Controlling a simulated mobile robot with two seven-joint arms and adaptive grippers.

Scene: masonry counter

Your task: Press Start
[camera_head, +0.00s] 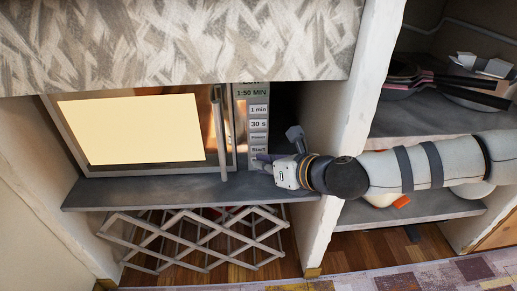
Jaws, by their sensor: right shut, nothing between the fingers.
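The microwave (140,130) stands in the counter niche, its door closed and its window glowing pale yellow. Its control panel (257,110) is to the right of the vertical handle (219,130), with a display reading 1:50 MIN. The Start button (258,149) is low on the panel, under the 1 min, 30 s and another button. My right gripper (266,158) is shut and empty, its fingertips at the lower edge of the Start button. I cannot tell whether they touch it. My left gripper is not in view.
A folding lattice rack (195,238) is below the microwave shelf (150,192). A masonry post (357,85) stands right of the niche, close to my right arm. Pans (470,93) sit on the upper right shelf. A patterned panel (180,40) hangs above.

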